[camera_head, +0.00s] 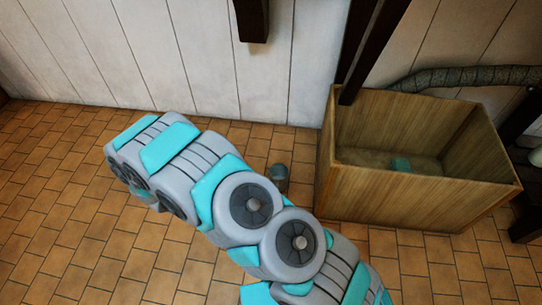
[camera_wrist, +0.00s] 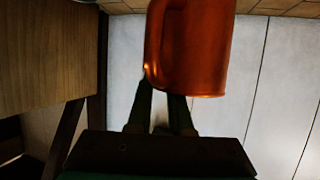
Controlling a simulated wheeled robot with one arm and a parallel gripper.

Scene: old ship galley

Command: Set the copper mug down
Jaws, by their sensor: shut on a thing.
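The copper mug (camera_wrist: 190,45) fills the upper middle of the wrist view, orange-red with a shiny lower edge; its top is cut off by the frame. My gripper (camera_wrist: 161,98) is shut on the mug, its two dark fingers reaching up to the mug's near edge. The exact contact is too dark to make out. In the head view my arm crosses the middle of the picture, and neither the mug nor my fingers can be made out there.
A small dark rounded object (camera_head: 279,175) is on the tiled floor (camera_head: 60,180) beside my arm. Floor at left is clear. The white plank wall (camera_head: 190,50) is behind.

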